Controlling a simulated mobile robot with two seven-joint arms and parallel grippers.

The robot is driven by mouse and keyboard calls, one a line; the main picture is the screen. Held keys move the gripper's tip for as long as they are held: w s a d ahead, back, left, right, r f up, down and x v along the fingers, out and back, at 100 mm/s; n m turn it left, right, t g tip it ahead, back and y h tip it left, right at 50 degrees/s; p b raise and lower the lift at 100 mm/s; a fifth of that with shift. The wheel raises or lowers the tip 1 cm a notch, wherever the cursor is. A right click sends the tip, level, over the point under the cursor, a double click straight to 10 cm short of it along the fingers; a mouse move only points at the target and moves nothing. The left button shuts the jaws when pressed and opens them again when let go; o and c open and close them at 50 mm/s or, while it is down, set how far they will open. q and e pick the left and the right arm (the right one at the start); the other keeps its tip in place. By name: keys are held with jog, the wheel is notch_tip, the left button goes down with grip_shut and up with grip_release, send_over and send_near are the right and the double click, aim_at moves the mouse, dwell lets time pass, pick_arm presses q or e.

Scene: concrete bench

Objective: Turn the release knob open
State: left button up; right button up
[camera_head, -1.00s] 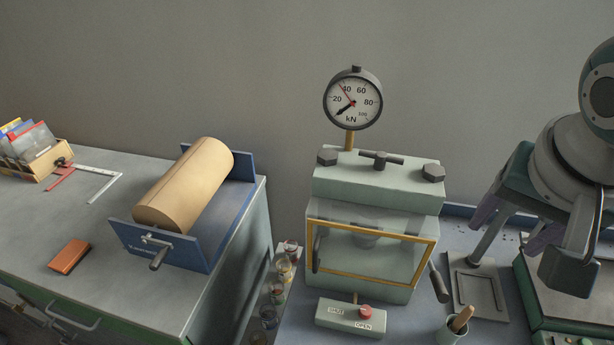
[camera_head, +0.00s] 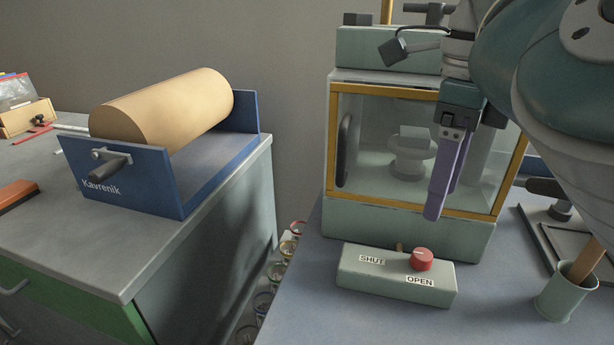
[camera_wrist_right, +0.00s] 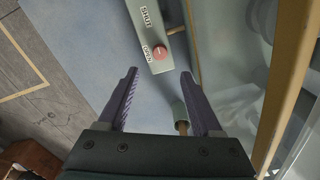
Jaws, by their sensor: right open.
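The red release knob (camera_head: 421,258) sits on a pale green valve block (camera_head: 385,279) with SHUT and OPEN labels, in front of the press. The OPEN label is just below the knob. In the right wrist view the knob (camera_wrist_right: 160,53) lies just beyond and between the fingertips. A small pale mark shows on it, but I cannot tell its exact direction. My right gripper (camera_head: 440,203) points down above the knob, apart from it, in front of the press door. Its purple fingers stand open and empty, as the right wrist view also shows (camera_wrist_right: 159,76). My left gripper is not in view.
The press (camera_head: 345,215) with its yellow-framed clear door stands right behind the block. A green cup (camera_head: 562,303) with a wooden handle stands at right. A blue cradle (camera_head: 130,185) with a brown roll is on the left bench. Bench space left of the block is clear.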

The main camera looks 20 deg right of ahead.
aim_at(423, 254)
notch_tip(423, 254, down, 10)
jog(key=shift+r+b, duration=0.1)
jog(key=shift+b, duration=0.8)
jog(key=shift+c, duration=0.2)
grip_shut()
